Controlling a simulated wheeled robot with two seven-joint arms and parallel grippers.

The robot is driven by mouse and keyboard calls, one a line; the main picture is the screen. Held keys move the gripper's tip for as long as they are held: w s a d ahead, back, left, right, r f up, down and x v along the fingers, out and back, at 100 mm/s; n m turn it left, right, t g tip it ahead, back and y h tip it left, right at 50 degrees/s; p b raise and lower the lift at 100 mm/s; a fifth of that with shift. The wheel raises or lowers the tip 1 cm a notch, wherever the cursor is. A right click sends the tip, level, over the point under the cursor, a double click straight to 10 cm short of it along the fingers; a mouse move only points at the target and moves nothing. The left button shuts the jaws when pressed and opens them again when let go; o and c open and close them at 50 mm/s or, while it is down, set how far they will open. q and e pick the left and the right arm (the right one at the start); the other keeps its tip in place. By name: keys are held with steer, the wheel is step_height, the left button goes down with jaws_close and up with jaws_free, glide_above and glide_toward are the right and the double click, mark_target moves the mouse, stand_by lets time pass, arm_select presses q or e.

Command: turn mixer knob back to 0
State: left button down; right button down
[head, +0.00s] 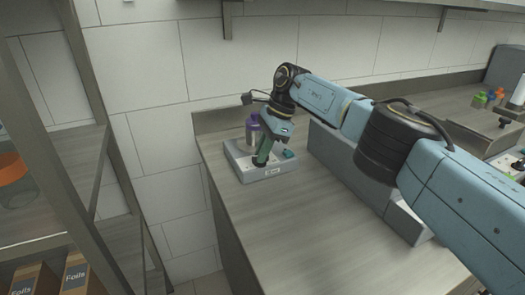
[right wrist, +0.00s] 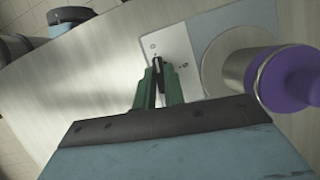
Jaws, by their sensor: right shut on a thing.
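The mixer is a low grey box (head: 262,172) on the far left end of the counter. A purple and metal cup (head: 252,128) stands on it; in the right wrist view the purple cup (right wrist: 295,78) is on the right. My right gripper (head: 262,160) points down at the mixer's front, in front of the cup. In the right wrist view its green fingers (right wrist: 159,82) are shut, with their tips at the mixer's light panel (right wrist: 172,55). The knob is between the fingertips and almost wholly hidden; its setting cannot be read. My left gripper is out of view.
A raised grey block (head: 335,150) stands right of the mixer, under my right arm. The counter (head: 265,220) in front of the mixer is clear. A shelf rack (head: 75,160) stands at the left, and small bottles (head: 490,98) stand at the far right.

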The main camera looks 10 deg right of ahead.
steer(key=c, duration=1.5)
jaws_free()
steer(key=shift+r, duration=0.1)
